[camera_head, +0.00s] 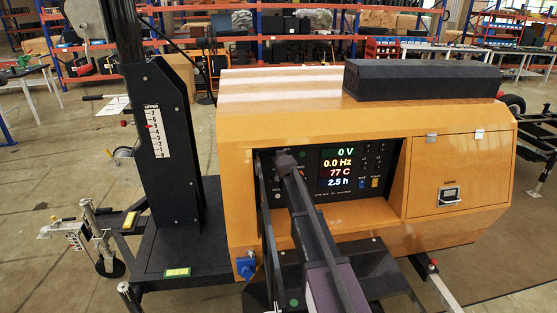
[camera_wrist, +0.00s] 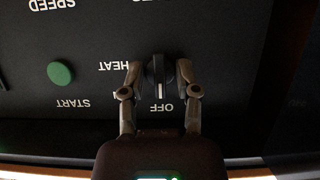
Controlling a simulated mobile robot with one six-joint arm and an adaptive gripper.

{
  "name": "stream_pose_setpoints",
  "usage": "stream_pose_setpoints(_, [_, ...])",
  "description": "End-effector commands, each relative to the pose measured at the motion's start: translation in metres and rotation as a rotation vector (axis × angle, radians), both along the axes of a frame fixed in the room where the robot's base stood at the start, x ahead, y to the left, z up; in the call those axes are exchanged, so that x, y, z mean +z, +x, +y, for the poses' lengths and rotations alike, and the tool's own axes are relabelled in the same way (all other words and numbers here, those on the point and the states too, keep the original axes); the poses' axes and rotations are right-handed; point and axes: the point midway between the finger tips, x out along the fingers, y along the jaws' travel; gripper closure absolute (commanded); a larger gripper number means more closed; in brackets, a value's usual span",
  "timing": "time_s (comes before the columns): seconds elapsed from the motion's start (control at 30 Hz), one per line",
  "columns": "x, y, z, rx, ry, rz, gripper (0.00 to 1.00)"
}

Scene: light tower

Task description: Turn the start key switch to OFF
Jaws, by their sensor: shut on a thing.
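The start key switch (camera_wrist: 158,72) is a small dark knob on the black control panel, in the middle of the wrist view. Its white pointer line points down in the picture, at the upside-down OFF label (camera_wrist: 162,107). The HEAT label (camera_wrist: 114,66) is left of it and START (camera_wrist: 73,103) is lower left. My gripper (camera_wrist: 160,67) has one finger on each side of the knob and is shut on it. In the head view my gripper (camera_head: 286,163) reaches the left part of the panel (camera_head: 345,193) and hides the switch.
A green button (camera_wrist: 60,73) sits left of the switch in the wrist view. The panel display (camera_head: 337,167) reads 0 V, 0.0 Hz, 77 C and 2.5 h. The yellow housing (camera_head: 440,237) surrounds the recessed panel. The black mast base (camera_head: 175,145) stands to the left.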

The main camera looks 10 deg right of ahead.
Motion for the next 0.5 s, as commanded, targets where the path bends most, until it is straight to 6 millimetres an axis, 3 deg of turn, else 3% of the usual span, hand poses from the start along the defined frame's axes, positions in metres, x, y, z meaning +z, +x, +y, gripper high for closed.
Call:
stream_pose_setpoints(0.1, [-0.0001, 0.0002, 0.0, 0.0, -0.001, 0.0, 1.0])
stream_pose_setpoints(0.13, [-0.0001, 0.0002, 0.0001, 0.0, -0.001, 0.0, 0.51])
stream_pose_setpoints(0.5, [0.0, 0.0001, 0.0003, 0.001, 0.001, 0.0, 0.51])
